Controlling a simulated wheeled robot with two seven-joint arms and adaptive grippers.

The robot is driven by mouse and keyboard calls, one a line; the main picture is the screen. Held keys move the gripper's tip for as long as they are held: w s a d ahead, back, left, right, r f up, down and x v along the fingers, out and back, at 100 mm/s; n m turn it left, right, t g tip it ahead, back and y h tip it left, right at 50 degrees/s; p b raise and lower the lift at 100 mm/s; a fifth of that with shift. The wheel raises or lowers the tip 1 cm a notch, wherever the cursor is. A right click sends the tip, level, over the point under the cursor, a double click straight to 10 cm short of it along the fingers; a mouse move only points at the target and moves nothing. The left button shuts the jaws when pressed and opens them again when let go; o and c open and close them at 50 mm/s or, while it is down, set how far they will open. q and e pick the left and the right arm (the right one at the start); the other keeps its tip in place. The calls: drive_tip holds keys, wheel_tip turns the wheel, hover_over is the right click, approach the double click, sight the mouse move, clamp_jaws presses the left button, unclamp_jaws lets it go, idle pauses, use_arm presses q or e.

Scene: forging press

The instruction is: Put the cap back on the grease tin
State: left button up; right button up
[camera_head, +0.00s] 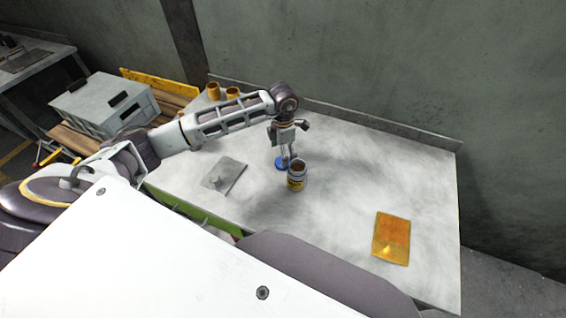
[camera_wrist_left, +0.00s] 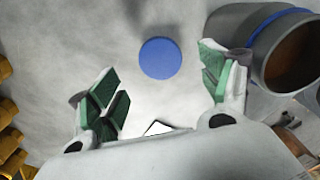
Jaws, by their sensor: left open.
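The blue cap (camera_head: 280,163) lies flat on the table, just left of the grease tin (camera_head: 297,180). My left gripper (camera_head: 286,156) points down above the cap. In the left wrist view, the round cap (camera_wrist_left: 160,58) lies on the table between and slightly beyond the open, empty fingers (camera_wrist_left: 158,80). The open tin (camera_wrist_left: 262,45) stands to the right, close beside the right finger; whether they touch I cannot tell. My right gripper is not in view.
A grey plate with a knob (camera_head: 223,177) lies left on the table (camera_head: 350,170). An orange-yellow plate (camera_head: 391,238) lies at the right. Brass cylinders (camera_head: 213,90) stand at the back left. A grey crate (camera_head: 90,108) sits beyond the table. The table between tin and orange plate is clear.

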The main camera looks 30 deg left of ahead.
use_arm(q)
wheel_tip(320, 180, down, 3)
drive_tip(key=shift+f+p, duration=0.2)
drive_tip(key=shift+p, duration=0.2)
drive_tip(key=shift+f, duration=0.8)
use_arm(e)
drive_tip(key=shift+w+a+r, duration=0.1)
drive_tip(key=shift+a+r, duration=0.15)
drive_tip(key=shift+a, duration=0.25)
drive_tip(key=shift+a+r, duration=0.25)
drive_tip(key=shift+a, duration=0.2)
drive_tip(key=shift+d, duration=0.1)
use_arm(q)
drive_tip(key=c, duration=1)
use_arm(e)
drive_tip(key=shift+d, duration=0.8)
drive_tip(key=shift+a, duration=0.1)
